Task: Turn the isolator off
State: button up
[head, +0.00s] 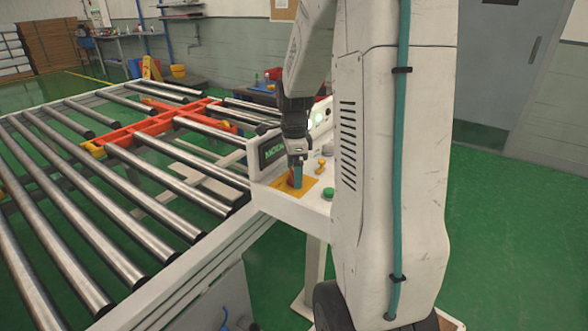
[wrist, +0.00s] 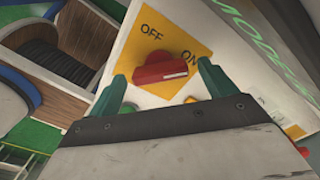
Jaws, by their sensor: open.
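The isolator is a red rotary knob (wrist: 160,72) on a yellow plate (wrist: 178,35) marked OFF and ON, in the wrist view. A pale line on the knob points right, towards the ON side. My gripper (wrist: 162,78) is open, with one green finger on each side of the knob; I cannot tell whether they touch it. In the head view my gripper (head: 296,174) points down over the yellow plate (head: 308,186) on the white control box, and mostly hides the knob.
The control box (head: 290,208) also carries a green button (head: 328,193) and a small yellow switch (head: 321,166). A roller conveyor (head: 110,190) with orange crosspieces (head: 160,124) lies to the left. My own arm hides the box's right side. Green floor is open at right.

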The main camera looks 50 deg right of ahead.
jog(key=c, duration=1)
jog(key=n, duration=0.4)
jog(key=shift+n, duration=0.4)
jog(key=n, duration=0.4)
jog(key=shift+n, duration=0.3)
jog(key=n, duration=0.4)
jog(key=shift+n, duration=2.2)
jog(key=shift+r, duration=0.1)
